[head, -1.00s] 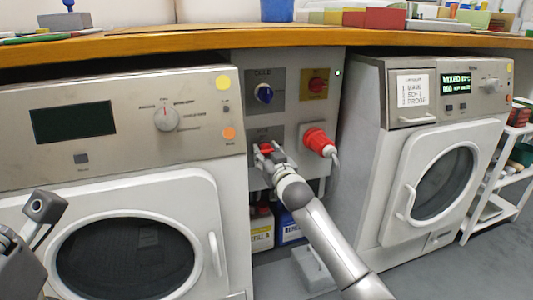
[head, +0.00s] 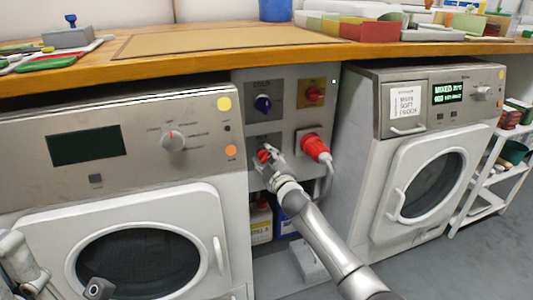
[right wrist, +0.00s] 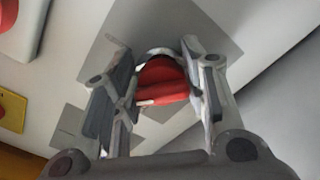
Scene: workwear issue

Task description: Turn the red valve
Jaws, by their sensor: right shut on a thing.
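The red valve (head: 263,155) is a small red knob on a dark square plate, low on the grey panel between the two washing machines. My right gripper (head: 269,161) reaches it from the front and is shut on it, covering most of it in the head view. In the right wrist view the red valve (right wrist: 163,77) sits between the two fingers of my right gripper (right wrist: 158,92), with a pale mark on its lower edge. Part of my left gripper (head: 97,289) shows at the bottom left, cut by the frame edge; its fingers cannot be made out.
Washing machines (head: 180,240) stand on both sides. A wooden counter (head: 215,58) overhangs above.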

